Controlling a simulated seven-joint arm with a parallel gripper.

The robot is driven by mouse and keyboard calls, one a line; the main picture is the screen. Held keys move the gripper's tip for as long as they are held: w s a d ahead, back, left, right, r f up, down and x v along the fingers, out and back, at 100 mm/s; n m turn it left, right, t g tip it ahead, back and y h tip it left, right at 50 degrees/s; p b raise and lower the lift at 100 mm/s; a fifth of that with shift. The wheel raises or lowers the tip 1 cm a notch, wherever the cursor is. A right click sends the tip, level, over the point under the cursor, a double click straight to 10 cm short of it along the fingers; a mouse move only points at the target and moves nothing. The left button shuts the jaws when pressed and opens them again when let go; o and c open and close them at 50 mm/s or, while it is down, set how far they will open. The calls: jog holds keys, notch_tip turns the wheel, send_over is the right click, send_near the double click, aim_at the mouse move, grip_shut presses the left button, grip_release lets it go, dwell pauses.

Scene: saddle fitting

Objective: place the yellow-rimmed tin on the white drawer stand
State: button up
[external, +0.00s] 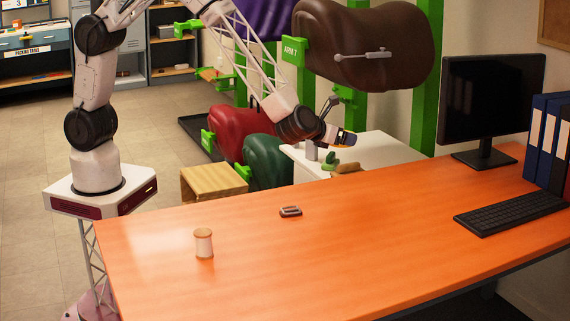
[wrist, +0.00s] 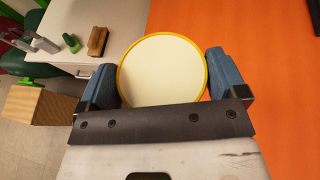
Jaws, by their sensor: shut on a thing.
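The yellow-rimmed tin (wrist: 162,70) is held between the two blue fingers of my gripper (wrist: 160,78) in the wrist view; its pale round face points at the camera. In the external view my gripper (external: 343,139) is at the far edge of the orange desk, beside the white drawer stand, and the tin is mostly hidden there. The white drawer stand (external: 380,150) is beyond the desk. Its top (wrist: 115,25) and drawer front (wrist: 62,80) show at upper left in the wrist view, left of the tin.
The orange desk (external: 350,230) carries a thread spool (external: 204,243), a small buckle-like item (external: 290,211), a keyboard (external: 510,208) and a monitor (external: 490,100). A wooden box (external: 213,182) is left of the stand.

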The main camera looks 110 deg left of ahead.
jog(key=s+a+n+g, duration=0.1)
jog(key=s+a, duration=0.3)
jog(key=a, duration=0.5)
jog(key=s+a+g+y, duration=0.1)
jog(key=s+a, duration=0.4)
jog(key=a, duration=0.4)
jog(key=s+a+n+g, duration=0.1)
jog(key=s+a, duration=0.3)
jog(key=a, duration=0.5)
notch_tip(320, 180, down, 25)
jog(key=shift+f, duration=0.2)
jog(key=shift+t, duration=0.3)
jog(key=w+a, duration=0.2)
jog(key=w, duration=0.2)
jog(key=w+a+f, duration=0.1)
jog(key=w+a, duration=0.1)
jog(key=w, duration=0.2)
jog(key=w+a, duration=0.3)
jog(key=w, duration=0.2)
jog(key=shift+a+f, duration=0.1)
jog(key=shift+f, duration=0.1)
jog(key=shift+w+a, duration=0.25)
jog(key=shift+w, duration=0.15)
jog(key=shift+f, duration=1.75)
jog(key=shift+f, duration=0.15)
